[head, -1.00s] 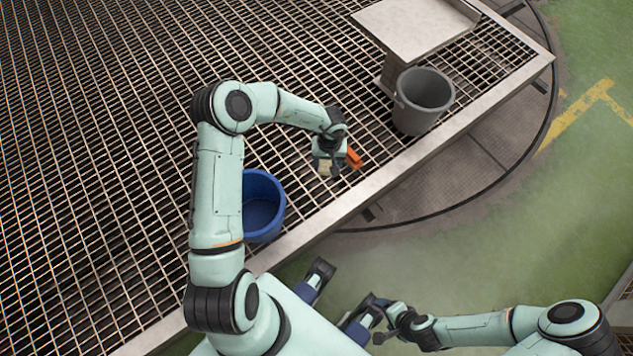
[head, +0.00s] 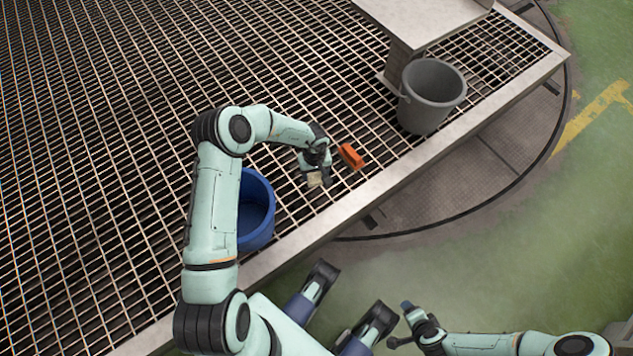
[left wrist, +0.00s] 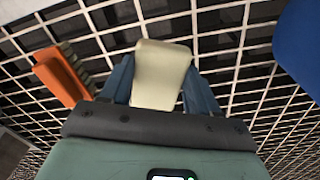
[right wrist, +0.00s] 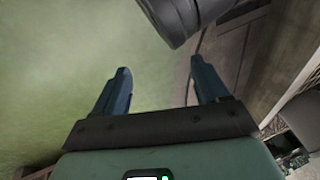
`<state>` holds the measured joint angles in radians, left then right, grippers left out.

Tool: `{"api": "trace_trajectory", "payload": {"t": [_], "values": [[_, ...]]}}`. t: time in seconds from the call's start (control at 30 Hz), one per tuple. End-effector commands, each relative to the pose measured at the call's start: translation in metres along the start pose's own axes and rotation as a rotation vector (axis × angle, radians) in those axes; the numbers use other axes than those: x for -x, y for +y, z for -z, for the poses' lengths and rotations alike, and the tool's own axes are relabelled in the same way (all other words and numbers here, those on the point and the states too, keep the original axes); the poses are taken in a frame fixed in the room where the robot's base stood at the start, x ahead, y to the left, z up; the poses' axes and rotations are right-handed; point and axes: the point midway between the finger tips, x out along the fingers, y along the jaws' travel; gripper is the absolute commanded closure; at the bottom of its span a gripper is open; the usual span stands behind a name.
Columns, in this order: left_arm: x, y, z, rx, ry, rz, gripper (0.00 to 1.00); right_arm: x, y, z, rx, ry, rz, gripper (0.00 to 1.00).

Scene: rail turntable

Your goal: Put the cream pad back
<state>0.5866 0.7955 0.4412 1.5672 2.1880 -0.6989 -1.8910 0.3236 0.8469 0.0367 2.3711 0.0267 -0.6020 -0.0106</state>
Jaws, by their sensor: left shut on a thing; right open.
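The cream pad (left wrist: 161,72) is a small pale block between the fingers of my left gripper (left wrist: 160,90) in the left wrist view. In the head view the pad (head: 314,179) shows at the tip of my left gripper (head: 317,172), over the grating. The left gripper is shut on it. My right gripper (right wrist: 157,82) is open with nothing between its fingers. In the head view the right gripper (head: 400,322) is low, off the grating's edge, over the green floor.
A grey bucket (head: 430,97) stands by a pale raised table (head: 415,18) at the back right. Grating at left is clear.

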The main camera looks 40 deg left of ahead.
Motion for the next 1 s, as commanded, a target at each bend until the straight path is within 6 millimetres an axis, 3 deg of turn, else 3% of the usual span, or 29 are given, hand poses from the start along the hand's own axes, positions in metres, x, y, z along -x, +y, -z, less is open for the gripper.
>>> {"api": "trace_trajectory", "payload": {"t": [0.27,0.5,0.9,0.93,1.0], "values": [[-0.024,0.000,0.000,0.000,0.001,0.000,0.64,-0.011,0.010,-0.009,-0.009,-0.027,-0.016,0.26],[-0.059,0.000,0.000,-0.001,0.000,0.001,0.64,-0.025,0.027,-0.030,-0.027,-0.093,-0.047,0.26],[-0.063,0.000,0.001,0.000,0.001,0.000,0.64,-0.025,0.029,-0.033,-0.030,-0.103,-0.052,0.26],[-0.062,0.000,0.001,0.000,0.002,0.000,0.33,-0.025,0.030,-0.034,-0.030,-0.104,-0.052,0.26],[-0.062,0.000,0.001,0.000,0.002,0.000,0.14,-0.025,0.029,-0.034,-0.030,-0.104,-0.052,0.26]]}}
